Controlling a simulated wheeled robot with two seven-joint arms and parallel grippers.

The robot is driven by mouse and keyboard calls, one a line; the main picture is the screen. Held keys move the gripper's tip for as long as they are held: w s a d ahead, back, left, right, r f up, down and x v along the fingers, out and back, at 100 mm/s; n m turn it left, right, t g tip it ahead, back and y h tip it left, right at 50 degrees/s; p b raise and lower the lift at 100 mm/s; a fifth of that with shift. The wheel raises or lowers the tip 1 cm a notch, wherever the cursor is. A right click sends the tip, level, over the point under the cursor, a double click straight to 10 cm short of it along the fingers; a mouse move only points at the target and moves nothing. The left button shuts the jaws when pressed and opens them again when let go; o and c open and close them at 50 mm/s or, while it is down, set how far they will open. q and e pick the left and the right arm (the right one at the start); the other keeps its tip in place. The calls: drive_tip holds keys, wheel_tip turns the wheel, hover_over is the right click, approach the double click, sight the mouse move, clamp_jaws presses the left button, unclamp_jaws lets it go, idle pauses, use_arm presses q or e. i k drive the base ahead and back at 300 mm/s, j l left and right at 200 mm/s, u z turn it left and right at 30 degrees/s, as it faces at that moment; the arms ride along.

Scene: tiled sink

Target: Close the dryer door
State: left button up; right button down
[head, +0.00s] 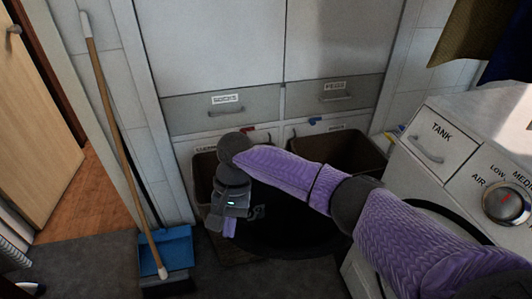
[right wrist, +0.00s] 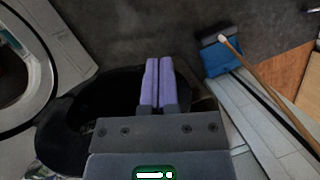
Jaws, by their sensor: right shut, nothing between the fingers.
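The white dryer (head: 462,165) stands at the right, with a TANK drawer and a round dial. Its round dark door (head: 285,232) stands open, swung out to the left of the dryer, partly hidden behind my right arm. In the right wrist view the door (right wrist: 62,130) is a black round shape beside the dryer's pale round opening rim (right wrist: 52,62). My right gripper (head: 229,228) is shut and empty, pointing down near the door's left edge. Its purple fingers (right wrist: 158,82) overlap the door's far edge in the wrist view; I cannot tell whether they touch. My left gripper is out of view.
Brown baskets (head: 338,150) stand behind the door, under cabinet drawers (head: 225,107). A broom (head: 120,135) leans at the left above a blue dustpan (head: 166,246). A wooden door (head: 35,120) is at the far left. Dark floor (head: 85,268) is clear at the lower left.

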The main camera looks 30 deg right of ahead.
sight(274, 226)
drive_tip(key=i+l, duration=0.8)
drive_tip(key=l, duration=0.2)
